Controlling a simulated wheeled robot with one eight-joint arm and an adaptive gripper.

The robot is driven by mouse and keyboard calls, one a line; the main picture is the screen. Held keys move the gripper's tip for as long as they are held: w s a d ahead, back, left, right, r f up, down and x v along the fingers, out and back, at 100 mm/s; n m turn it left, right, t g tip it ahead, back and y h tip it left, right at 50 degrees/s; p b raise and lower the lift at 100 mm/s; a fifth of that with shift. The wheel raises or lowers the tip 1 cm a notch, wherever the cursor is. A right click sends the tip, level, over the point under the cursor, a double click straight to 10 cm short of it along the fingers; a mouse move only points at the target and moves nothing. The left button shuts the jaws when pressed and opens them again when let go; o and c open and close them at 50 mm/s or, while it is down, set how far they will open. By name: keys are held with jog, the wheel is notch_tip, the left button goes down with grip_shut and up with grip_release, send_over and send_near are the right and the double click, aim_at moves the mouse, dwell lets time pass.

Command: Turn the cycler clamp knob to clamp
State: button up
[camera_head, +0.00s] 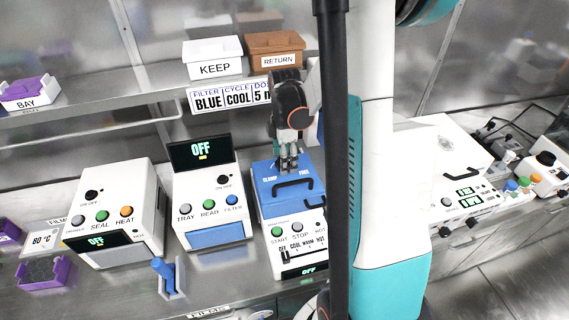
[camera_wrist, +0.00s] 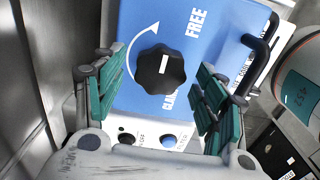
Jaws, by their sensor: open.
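The cycler (camera_head: 288,203) is a white machine with a blue lid (camera_wrist: 208,20) and START and STOP buttons. Its clamp knob (camera_wrist: 161,69) is black and lobed with a white pointer line, set on the blue lid. FREE, a partly covered CLAMP label and a curved white arrow are printed around it. My gripper (camera_head: 289,162) is above the lid, pointing down. In the wrist view, my gripper (camera_wrist: 156,92) is open, with teal-padded fingers on either side of the knob and gaps between. The knob is hidden by my gripper in the head view.
A black handle (camera_wrist: 256,58) rises from the lid beside the knob. The reader (camera_head: 209,195) stands left of the cycler and the sealer (camera_head: 116,215) farther left. A shelf above holds a white KEEP bin (camera_head: 213,51) and a brown RETURN bin (camera_head: 274,42).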

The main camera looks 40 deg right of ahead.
jog(key=shift+f, duration=0.95)
jog(key=c, duration=1.1)
